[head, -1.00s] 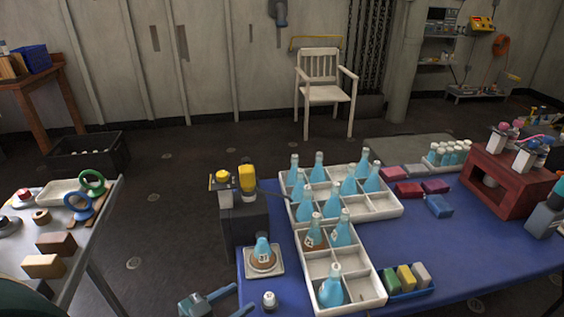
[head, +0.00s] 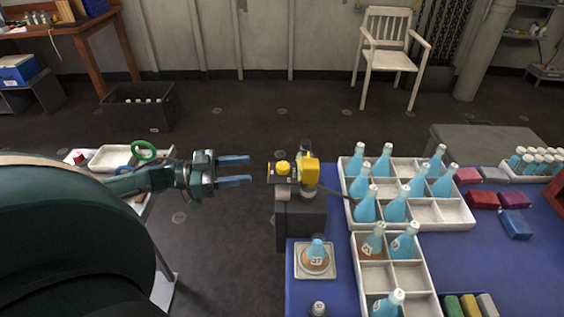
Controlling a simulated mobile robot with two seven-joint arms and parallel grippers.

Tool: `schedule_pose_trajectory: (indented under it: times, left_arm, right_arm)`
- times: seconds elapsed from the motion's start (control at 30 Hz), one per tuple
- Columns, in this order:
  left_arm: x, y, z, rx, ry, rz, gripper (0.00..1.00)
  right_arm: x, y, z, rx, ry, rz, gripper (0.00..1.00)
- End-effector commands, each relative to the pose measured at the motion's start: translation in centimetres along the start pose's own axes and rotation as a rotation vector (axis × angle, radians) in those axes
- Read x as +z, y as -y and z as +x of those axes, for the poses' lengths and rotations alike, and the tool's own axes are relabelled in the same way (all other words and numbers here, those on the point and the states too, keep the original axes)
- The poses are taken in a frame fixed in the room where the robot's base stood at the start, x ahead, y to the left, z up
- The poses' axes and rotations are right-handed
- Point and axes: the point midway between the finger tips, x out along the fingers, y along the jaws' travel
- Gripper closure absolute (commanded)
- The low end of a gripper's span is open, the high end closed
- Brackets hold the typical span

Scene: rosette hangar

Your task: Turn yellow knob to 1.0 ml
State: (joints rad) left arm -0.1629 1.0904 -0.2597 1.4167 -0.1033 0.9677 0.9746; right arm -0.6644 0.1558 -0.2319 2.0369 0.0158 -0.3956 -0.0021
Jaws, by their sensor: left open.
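The knob's scale is too small to read. My left gripper (head: 236,171) comes in from the left, level with the knob in the picture. Its two blue fingers are apart and empty, pointing right, with a gap between the fingertips and the device. My right gripper is not in view.
A flask on a small white dish (head: 332,272) stands in front of the block. White divided trays (head: 440,213) with several blue flasks stand to its right. A side table with a green ring (head: 144,150) is behind my left arm. A chair (head: 391,60) stands farther back.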

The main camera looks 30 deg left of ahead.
Motion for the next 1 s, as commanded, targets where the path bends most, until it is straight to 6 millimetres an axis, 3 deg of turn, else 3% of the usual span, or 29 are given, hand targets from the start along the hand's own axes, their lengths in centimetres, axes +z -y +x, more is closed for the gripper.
schedule_pose_trajectory:
  times: [0.3,0.5,0.93,1.0]
  left_arm:
    - [-0.3,0.0,6.9,-0.001,-0.006,0.000,0.52]
    - [-0.1,0.0,9.5,-0.001,-0.002,-0.001,0.52]
    - [0.0,-0.1,10.5,0.000,0.000,-0.001,0.52]
    - [0.0,-0.1,10.5,0.000,0.000,-0.001,0.57]
  right_arm:
    - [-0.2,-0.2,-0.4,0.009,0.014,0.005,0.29]
    - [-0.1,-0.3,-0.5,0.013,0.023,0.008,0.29]
    - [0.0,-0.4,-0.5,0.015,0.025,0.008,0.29]
    - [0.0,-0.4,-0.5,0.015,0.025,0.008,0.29]
